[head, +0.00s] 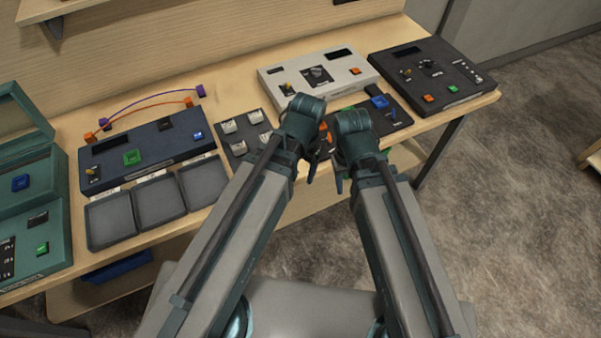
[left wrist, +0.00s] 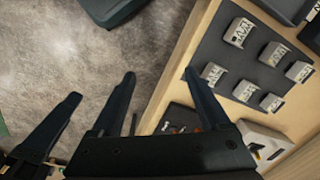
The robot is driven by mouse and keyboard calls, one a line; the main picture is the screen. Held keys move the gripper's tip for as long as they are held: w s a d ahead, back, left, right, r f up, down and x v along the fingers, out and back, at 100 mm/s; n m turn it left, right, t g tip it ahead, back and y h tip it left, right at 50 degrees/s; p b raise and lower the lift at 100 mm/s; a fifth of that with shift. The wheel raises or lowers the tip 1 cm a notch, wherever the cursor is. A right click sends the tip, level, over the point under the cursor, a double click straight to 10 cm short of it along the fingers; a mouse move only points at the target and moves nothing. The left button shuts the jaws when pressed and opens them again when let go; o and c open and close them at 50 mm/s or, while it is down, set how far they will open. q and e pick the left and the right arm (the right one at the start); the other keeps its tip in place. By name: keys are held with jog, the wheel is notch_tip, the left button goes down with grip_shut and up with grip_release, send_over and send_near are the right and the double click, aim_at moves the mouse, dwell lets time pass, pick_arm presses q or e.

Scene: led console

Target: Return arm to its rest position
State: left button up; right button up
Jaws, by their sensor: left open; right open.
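Both my arms reach forward over the front of the bench in the head view, side by side. My left gripper (head: 312,168) points down near the bench's front edge, partly hidden by its own wrist. In the left wrist view my left gripper (left wrist: 159,76) has its two fingers spread, with nothing between them. My right gripper (head: 340,182) hangs just to the right, mostly hidden behind its wrist. No object shows in it.
The wooden bench (head: 235,92) carries a dark switch panel (head: 240,147), a blue console (head: 150,147) with grey trays, a teal case (head: 35,225), a white console (head: 330,62) and a black console (head: 415,60). Open carpet (head: 520,200) lies to the right.

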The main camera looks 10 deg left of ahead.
pick_arm(q)
jog(key=s, duration=0.1)
jog(key=s+d+n, duration=0.1)
jog(key=s, duration=0.1)
jog(key=shift+d+n, duration=0.2)
jog(key=shift+n, duration=0.1)
notch_tip(320, 180, down, 7)
jog(key=b, duration=0.6)
jog(key=shift+r+b, duration=0.2)
jog(key=shift+b, duration=0.1)
